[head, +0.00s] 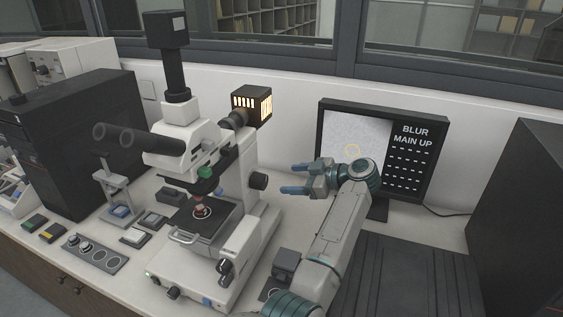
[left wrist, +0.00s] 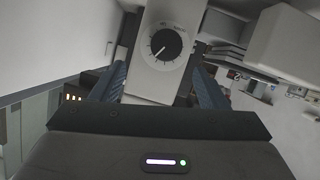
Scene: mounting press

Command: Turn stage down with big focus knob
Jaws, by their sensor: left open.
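The microscope (head: 237,205) stands in the middle of the bench. A round black knob (head: 258,181) sits on its right side. In the left wrist view a black knob (left wrist: 160,47) with a white pointer line and a ring of tick marks faces me on a pale housing. My left gripper (head: 285,179) is open and empty, just right of the side knob and apart from it. In the wrist view its blue fingers lie left and right of the dial. The stage (head: 188,231) is dark, under the objectives. Lower black and silver knobs (head: 224,267) sit near the base. My right gripper is not in view.
A monitor (head: 327,118) behind my arm shows a grey picture, a yellow ring and the words "BLUR MAIN UP". A lit lamp housing (head: 252,103) is behind the microscope. A black cabinet (head: 80,145) stands left. A dark ribbed panel (head: 400,275) lies at right.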

